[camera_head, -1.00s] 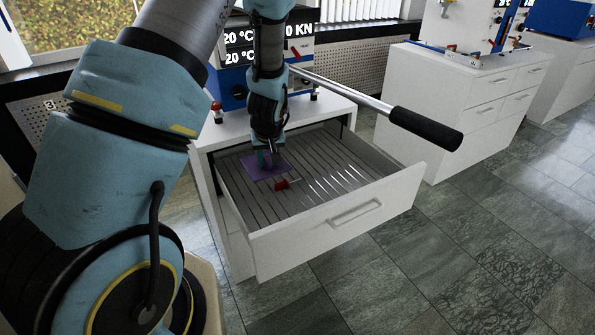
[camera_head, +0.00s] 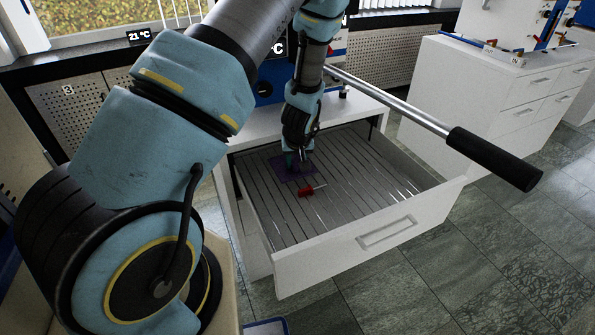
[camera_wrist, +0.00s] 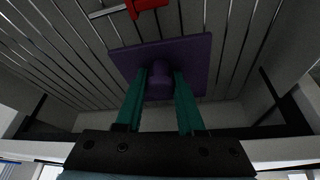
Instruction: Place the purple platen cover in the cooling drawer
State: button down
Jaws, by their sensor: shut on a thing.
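The purple platen cover (camera_head: 284,172) is a flat square plate with a round knob in its middle. It is inside the open white cooling drawer (camera_head: 330,258), near the back left of the slatted floor. In the wrist view the cover (camera_wrist: 190,57) lies between my gripper and the slats; I cannot tell whether it touches them. My gripper (camera_wrist: 160,78) has teal fingers, shut on the knob. In the head view my gripper (camera_head: 292,161) points down into the drawer, partly hiding the cover.
A red-handled tool with a metal shaft (camera_head: 307,191) lies on the slats near the cover. A long lever with a black grip (camera_head: 495,158) reaches out above the drawer. The drawer's front and right floor is clear. Another white cabinet (camera_head: 480,95) stands at the right.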

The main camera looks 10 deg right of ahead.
aim_at(296, 169)
jog(key=shift+f+p, duration=0.3)
jog(key=shift+f, duration=1.7)
jog(key=shift+f, duration=0.1)
jog(key=c, duration=0.5)
grip_release()
jog(key=shift+s+r, duration=0.2)
jog(key=shift+r, duration=0.45)
jog(key=b+v, duration=0.1)
jog(key=v, duration=1)
